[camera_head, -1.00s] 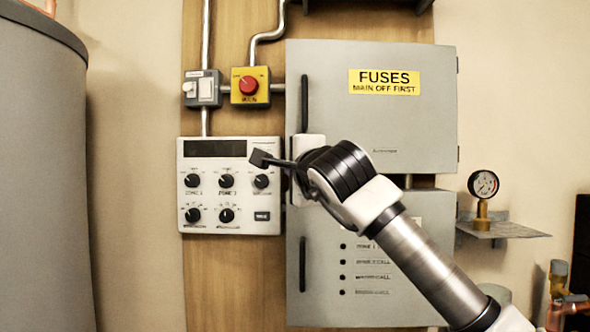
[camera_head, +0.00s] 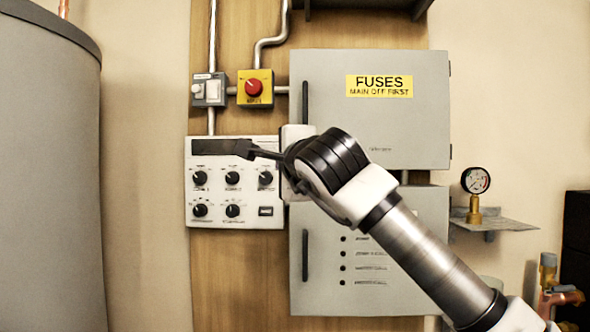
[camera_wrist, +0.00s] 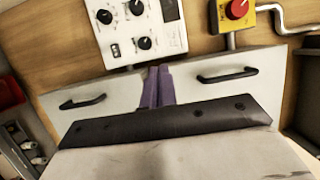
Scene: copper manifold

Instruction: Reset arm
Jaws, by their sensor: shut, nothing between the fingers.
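My arm comes in from the lower right of the head view. My gripper (camera_head: 244,149) points left in front of the upper part of the white control panel (camera_head: 240,221) and hides the right end of its dark display. The gap to the panel is hard to judge. In the wrist view the gripper's two fingers (camera_wrist: 157,87) lie together, shut and empty. The panel's knobs (camera_wrist: 134,9) show beyond them, upside down.
A yellow box with a red button (camera_head: 254,87) is above the panel. The grey fuse cabinet (camera_head: 376,125) stands behind my wrist, with a lower grey cabinet (camera_head: 330,293) beneath. A gauge (camera_head: 475,182) on a shelf is at right, a grey tank (camera_head: 45,180) at left.

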